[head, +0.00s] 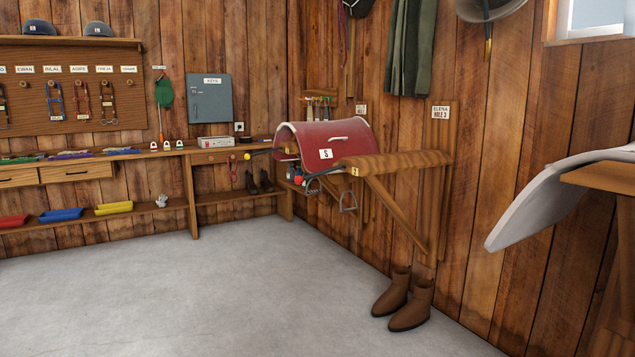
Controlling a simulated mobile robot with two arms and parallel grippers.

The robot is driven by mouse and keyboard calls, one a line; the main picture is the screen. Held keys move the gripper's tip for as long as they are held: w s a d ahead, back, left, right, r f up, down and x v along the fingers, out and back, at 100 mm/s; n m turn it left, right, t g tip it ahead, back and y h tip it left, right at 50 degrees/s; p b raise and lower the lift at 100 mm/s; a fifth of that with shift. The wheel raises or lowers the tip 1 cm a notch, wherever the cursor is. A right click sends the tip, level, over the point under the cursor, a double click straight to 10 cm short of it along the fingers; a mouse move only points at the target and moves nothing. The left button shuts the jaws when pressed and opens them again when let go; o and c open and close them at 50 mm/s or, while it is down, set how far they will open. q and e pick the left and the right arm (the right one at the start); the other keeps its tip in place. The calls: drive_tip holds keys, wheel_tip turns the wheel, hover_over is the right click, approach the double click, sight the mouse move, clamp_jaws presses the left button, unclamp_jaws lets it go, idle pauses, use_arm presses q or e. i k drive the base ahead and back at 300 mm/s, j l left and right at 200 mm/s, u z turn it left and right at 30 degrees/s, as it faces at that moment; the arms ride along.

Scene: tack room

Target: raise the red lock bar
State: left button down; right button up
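A dark bar with a red ball at its end (299,180) sticks out low at the front of the wall rack, below a red curved cover (345,139) marked "S" with a pale handle. The bar runs from the ball up to the right, close to level, towards the wooden saddle arm (395,162). A second dark bar with a yellow ball (247,156) sticks out to the left of the cover. I cannot tell how either bar is fixed. Neither of my grippers is in view.
Brown boots (410,302) stand on the floor below the rack. A stirrup (348,198) hangs under the saddle arm. A pale curved pad (560,190) on a wooden stand juts in at the right. The grey floor (220,290) in front is clear.

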sight(299, 180)
drive_tip(key=i+l+z, duration=0.2)
drive_tip(key=i, duration=0.55)
drive_tip(key=i+j+z, duration=0.25)
drive_tip(key=i, duration=0.55)
drive_tip(key=i+j+z, duration=0.2)
drive_tip(key=i, duration=0.55)
drive_tip(key=l, duration=0.1)
